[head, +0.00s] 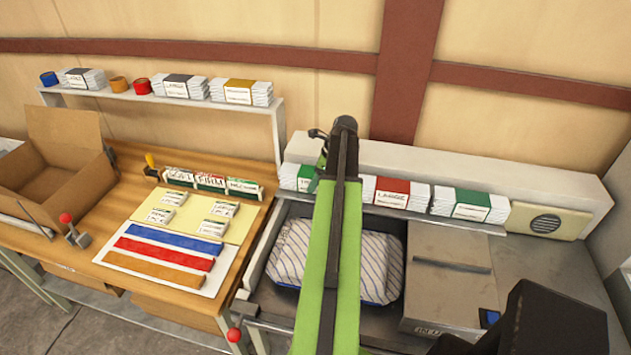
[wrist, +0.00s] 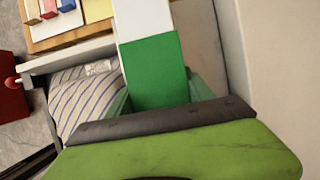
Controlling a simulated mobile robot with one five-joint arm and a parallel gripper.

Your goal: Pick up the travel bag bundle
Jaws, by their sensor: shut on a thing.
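A white bundle with a green band (head: 305,178) is at the left end of the back ledge, partly hidden behind my arm. Its label is not readable, so I cannot confirm that it is the travel bag bundle. In the wrist view its green band (wrist: 153,72) fills the space directly in front of my gripper (wrist: 160,103). My gripper is shut on this bundle. In the head view the gripper (head: 322,152) is mostly hidden by my green arm. I cannot tell whether the bundle is clear of the ledge.
Red-banded (head: 392,192) and green-banded (head: 470,205) bundles stand to the right on the ledge. A striped pillow (head: 365,262) lies in the bay below. A grey metal box (head: 447,270) is right of it. The wooden table (head: 120,238) with strips and cards is left.

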